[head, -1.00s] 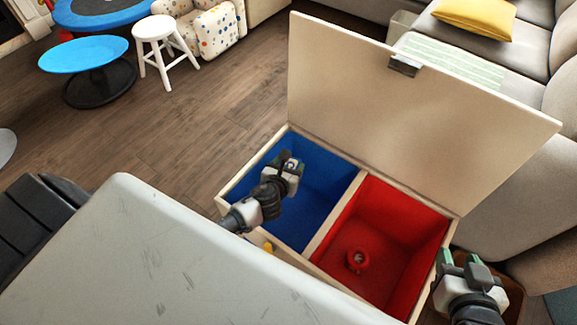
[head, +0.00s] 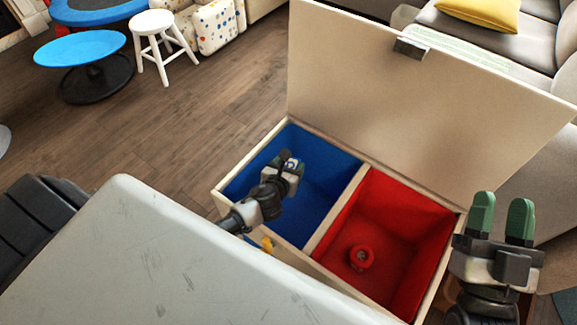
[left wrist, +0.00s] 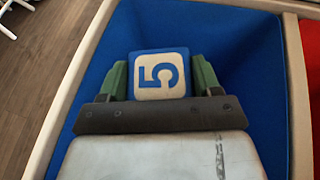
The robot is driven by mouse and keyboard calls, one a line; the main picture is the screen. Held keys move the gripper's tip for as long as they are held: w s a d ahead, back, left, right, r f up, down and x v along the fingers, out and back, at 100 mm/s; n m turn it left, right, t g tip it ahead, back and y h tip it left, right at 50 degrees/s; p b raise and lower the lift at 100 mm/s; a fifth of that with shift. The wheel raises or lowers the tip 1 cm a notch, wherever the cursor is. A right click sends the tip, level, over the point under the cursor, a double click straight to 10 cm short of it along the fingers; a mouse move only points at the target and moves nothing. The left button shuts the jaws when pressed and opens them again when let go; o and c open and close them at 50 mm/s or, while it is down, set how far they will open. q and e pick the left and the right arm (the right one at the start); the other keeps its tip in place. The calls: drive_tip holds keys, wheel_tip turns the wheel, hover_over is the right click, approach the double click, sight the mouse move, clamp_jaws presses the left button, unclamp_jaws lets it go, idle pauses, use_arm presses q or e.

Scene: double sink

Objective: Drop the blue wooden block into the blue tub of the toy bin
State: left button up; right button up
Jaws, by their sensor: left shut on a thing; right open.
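The toy bin stands with its lid up; it has a blue tub (head: 323,188) on the left and a red tub (head: 405,215) on the right. My left gripper (head: 291,162) is over the blue tub, shut on the blue wooden block (left wrist: 159,74). In the left wrist view the block shows a blue border and a blue 5 on a pale face, between the green fingertips, with the blue tub floor behind it. In the head view the block (head: 291,165) is small and partly hidden by the gripper. My right gripper (head: 501,221) is open and empty, right of the bin.
A red round toy (head: 362,257) lies in the red tub. The raised lid (head: 410,105) stands behind the tubs. A sofa (head: 530,170) is at the right. A white stool (head: 155,40) and a blue round table (head: 80,50) stand on open floor at the back left.

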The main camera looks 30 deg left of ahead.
drive_tip(key=shift+s+r, duration=0.15)
drive_tip(key=shift+r, duration=0.15)
use_arm(q)
drive_tip(key=o, duration=1)
drive_tip(key=shift+s+d+r, duration=0.1)
drive_tip(key=shift+s+r, duration=0.1)
drive_tip(key=shift+s, duration=0.35)
drive_tip(key=p+v, duration=0.3)
drive_tip(key=v, duration=0.6)
drive_tip(key=shift+s, duration=0.3)
use_arm(e)
wheel_tip(320, 180, down, 10)
drive_tip(key=d+g+h, duration=0.1)
drive_tip(key=g+h, duration=0.2)
drive_tip(key=g, duration=0.6)
drive_tip(key=shift+w+d, duration=0.25)
drive_tip(key=shift+d, duration=0.15)
drive_tip(key=shift+f, duration=0.1)
